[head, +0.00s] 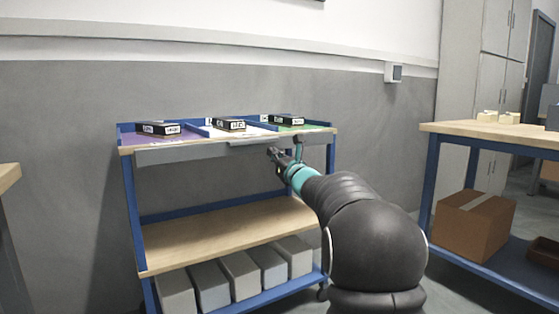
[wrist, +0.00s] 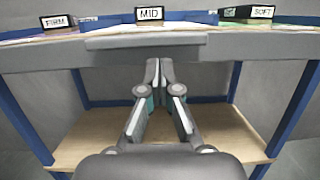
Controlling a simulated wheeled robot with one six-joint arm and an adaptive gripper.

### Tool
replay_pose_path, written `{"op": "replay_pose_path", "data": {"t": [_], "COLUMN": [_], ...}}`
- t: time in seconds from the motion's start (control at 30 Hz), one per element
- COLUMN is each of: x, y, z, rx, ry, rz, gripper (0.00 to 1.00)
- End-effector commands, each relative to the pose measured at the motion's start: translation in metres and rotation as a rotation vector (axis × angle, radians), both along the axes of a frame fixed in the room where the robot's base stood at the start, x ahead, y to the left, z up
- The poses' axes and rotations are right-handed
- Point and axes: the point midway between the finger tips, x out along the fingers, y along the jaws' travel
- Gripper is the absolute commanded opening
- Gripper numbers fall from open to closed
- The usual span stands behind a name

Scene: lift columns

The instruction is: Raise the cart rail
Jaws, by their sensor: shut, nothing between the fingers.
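The cart rail (head: 190,153) is a long grey bar along the front edge of the blue cart's wooden top. It also spans the wrist view (wrist: 250,50). A raised grey plate (wrist: 145,42) sits at its middle and also shows in the head view (head: 254,142). My gripper (head: 272,152) is in front of the cart, near the plate's lower edge. In the wrist view, my gripper (wrist: 159,64) is shut and empty, its tips showing just below the plate. I cannot tell whether they touch the rail. My arm hides part of the cart's right side.
Black boxes labelled FIRM (wrist: 59,22), MID (wrist: 149,13) and SOFT (wrist: 247,12) stand on purple, white and green areas of the cart top. A wooden shelf (head: 225,228) and grey bins (head: 240,271) are below. A workbench (head: 490,132) stands at right.

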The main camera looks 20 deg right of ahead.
Motion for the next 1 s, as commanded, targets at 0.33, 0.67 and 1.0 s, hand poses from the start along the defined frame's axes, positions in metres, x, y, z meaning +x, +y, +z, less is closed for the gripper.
{"op": "replay_pose_path", "data": {"t": [0.33, 0.67, 1.0], "x": [-0.034, -0.033, -0.048], "y": [-0.005, -0.010, -0.071], "z": [-0.008, -0.015, -0.122], "rx": [-0.001, 0.160, 1.052], "ry": [-0.001, 0.047, 0.316], "rz": [0.000, 0.011, -0.252], "gripper": [0.00, 0.00, 0.00]}}
